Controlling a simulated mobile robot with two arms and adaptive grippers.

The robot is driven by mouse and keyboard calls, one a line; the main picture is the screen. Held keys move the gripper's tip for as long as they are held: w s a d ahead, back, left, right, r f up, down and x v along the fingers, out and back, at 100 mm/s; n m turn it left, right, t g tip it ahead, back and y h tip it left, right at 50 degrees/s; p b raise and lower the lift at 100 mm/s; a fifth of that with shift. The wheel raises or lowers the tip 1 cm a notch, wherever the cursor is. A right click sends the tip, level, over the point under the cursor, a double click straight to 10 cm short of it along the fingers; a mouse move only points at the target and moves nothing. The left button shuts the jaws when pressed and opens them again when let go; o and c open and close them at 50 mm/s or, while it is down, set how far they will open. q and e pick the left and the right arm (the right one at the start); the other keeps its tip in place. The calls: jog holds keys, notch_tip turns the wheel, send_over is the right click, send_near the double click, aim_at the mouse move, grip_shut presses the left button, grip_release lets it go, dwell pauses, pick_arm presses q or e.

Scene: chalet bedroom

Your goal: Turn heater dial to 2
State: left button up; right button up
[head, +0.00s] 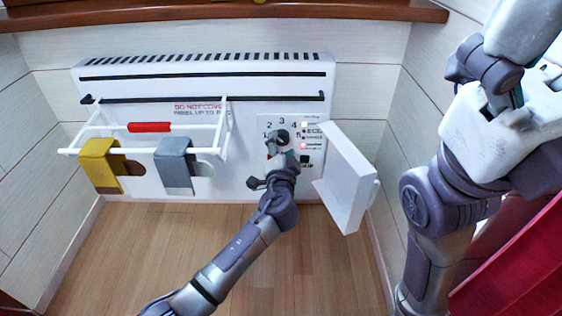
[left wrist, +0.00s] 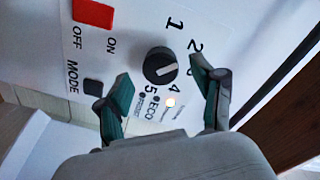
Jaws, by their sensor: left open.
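The heater dial (head: 282,136) is a round black knob on the white heater's control plate, with numbers around it. In the left wrist view the dial (left wrist: 160,66) shows a pale pointer mark; which number it points to is hard to tell. My left gripper (head: 275,151) is in front of the dial. Its fingers (left wrist: 161,76) are open, one on each side of the knob, with no clear contact visible. The right finger covers the 3 and part of the 2 in the wrist view. My right arm is folded up at the right; its gripper's state is unclear.
An open white cover (head: 346,180) stands out right of the dial, close to my left gripper. A white rack (head: 150,147) with yellow (head: 99,165) and grey (head: 174,166) cloths hangs left. A red switch (left wrist: 94,13) and black mode button (left wrist: 92,87) flank the dial.

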pick_arm(q)
jog(key=s, duration=1)
jog(key=shift+s, duration=0.3)
jog(key=shift+r, duration=0.15)
